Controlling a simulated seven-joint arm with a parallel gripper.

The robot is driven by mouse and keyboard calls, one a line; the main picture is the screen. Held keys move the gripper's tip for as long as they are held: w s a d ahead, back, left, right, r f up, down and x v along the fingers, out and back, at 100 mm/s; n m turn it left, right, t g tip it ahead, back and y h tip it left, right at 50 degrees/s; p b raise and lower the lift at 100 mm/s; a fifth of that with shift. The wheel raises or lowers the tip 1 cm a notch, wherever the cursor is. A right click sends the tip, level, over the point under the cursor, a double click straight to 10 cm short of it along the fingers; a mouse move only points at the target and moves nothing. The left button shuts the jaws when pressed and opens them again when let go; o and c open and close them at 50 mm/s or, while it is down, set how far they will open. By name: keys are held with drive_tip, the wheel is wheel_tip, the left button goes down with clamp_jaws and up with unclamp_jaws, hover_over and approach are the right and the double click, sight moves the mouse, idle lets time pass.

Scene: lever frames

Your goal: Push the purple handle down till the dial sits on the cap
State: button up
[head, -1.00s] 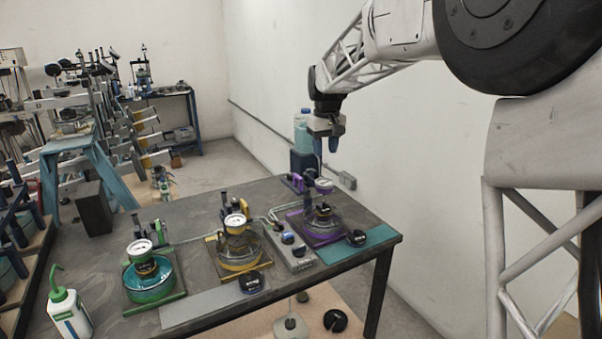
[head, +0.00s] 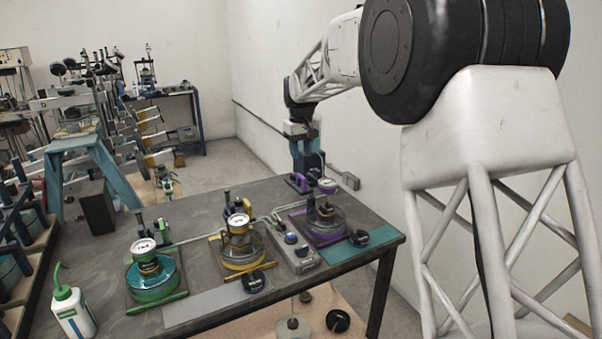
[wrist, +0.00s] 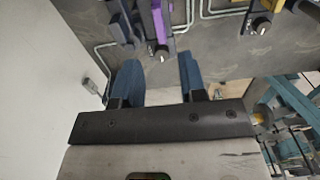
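The purple handle (head: 299,183) stands upright at the back of the purple station on the table's right part. In the wrist view the purple handle (wrist: 160,22) lies ahead of the gap between my fingers. The white-faced dial (head: 327,185) is on the purple station, above the round glass vessel (head: 322,222); whether it touches the cap is too small to tell. My gripper (head: 308,168) points down just above and behind the handle. In the wrist view my gripper (wrist: 160,62) is open, with nothing between its blue fingers.
A yellow station (head: 238,245) and a green station (head: 152,275) stand to the left. A grey control box (head: 294,250) sits between the yellow and purple ones. A white wall is close behind the table. A wash bottle (head: 70,310) stands at the near left corner.

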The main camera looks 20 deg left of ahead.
sight(301, 175)
drive_tip(key=shift+f, duration=3.9)
clamp_jaws()
